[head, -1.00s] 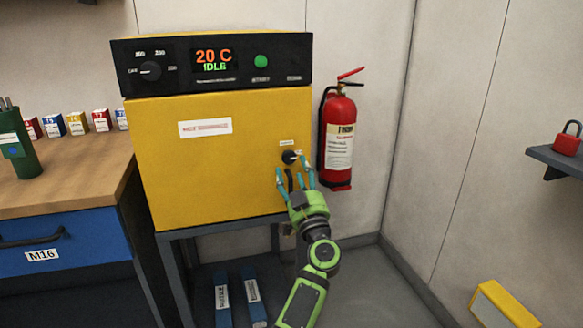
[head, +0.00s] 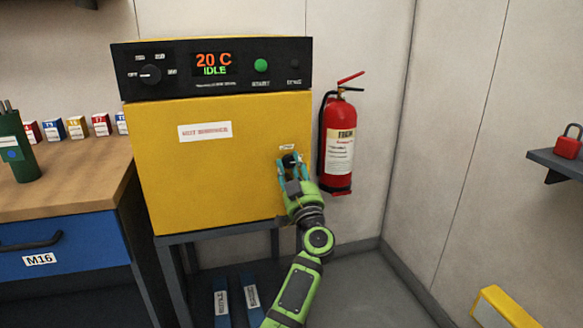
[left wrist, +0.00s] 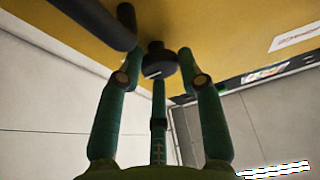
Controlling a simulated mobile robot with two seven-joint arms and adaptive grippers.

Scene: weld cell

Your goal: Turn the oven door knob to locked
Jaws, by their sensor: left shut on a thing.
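The yellow oven (head: 215,160) has a small black door knob (head: 289,159) on the right side of its door, under a small white label (head: 287,147). My left gripper (head: 292,166) is at the knob, its teal fingers closed around it. In the left wrist view the black knob (left wrist: 158,62) sits between the fingertips, with a pale mark on its face. The label's text is too small to read, and the fingers partly hide the knob in the head view. My right gripper is not in view.
A dark bar (left wrist: 95,20), seemingly the door handle, is close beside the fingers. A red fire extinguisher (head: 338,140) hangs on the wall just right of the oven. A wooden workbench (head: 80,170) stands at left. The oven panel display (head: 213,64) reads 20 C IDLE.

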